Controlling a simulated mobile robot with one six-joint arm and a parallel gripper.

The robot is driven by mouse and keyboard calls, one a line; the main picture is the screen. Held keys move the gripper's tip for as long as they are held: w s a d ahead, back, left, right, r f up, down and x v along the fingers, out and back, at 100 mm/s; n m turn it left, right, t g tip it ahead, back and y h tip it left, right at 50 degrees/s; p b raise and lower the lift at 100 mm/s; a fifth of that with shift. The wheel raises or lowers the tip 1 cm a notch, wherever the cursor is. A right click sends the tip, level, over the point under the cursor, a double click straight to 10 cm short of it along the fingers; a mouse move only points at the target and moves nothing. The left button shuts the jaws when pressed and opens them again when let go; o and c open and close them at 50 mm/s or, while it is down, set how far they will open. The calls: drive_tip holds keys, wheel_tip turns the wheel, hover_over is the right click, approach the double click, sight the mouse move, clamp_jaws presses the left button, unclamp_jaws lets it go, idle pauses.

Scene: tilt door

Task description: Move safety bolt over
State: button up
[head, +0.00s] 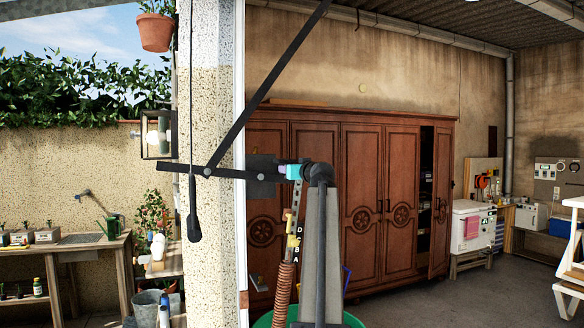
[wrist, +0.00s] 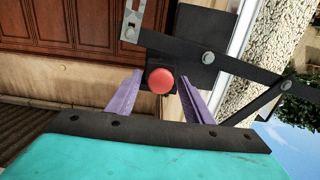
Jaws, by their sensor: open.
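A red round knob (wrist: 160,81), apparently the end of the safety bolt, shows in the wrist view in front of a black block on the dark metal latch bar (wrist: 225,70). My gripper (wrist: 160,76) is open, with one purple finger on either side of the knob. I cannot tell whether the fingers touch it. In the head view my gripper (head: 283,169) is at the black mounting plate (head: 260,187) beside the white door-frame edge. The knob is hidden there. The latch bar (head: 180,169) runs left from the plate, and a hanging black handle (head: 194,216) is below it.
A long diagonal black arm (head: 268,84) rises from the bar's pivot to the upper right. A speckled pillar (head: 212,270) stands behind the bar. A brown wooden wardrobe (head: 370,150) stands behind my arm. Open floor (head: 430,300) lies to the right.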

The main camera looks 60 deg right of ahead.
drive_tip(key=shift+w+d, duration=0.2)
drive_tip(key=shift+w, duration=0.05)
clamp_jaws()
drive_tip(key=shift+b+v, duration=0.9)
drive_tip(key=shift+v, duration=1.1)
drive_tip(key=shift+f, duration=0.15)
drive_tip(key=shift+c, duration=0.6)
unclamp_jaws()
drive_tip(key=shift+s+a, duration=0.1)
drive_tip(key=shift+o, duration=0.6)
drive_tip(key=shift+s, duration=0.1)
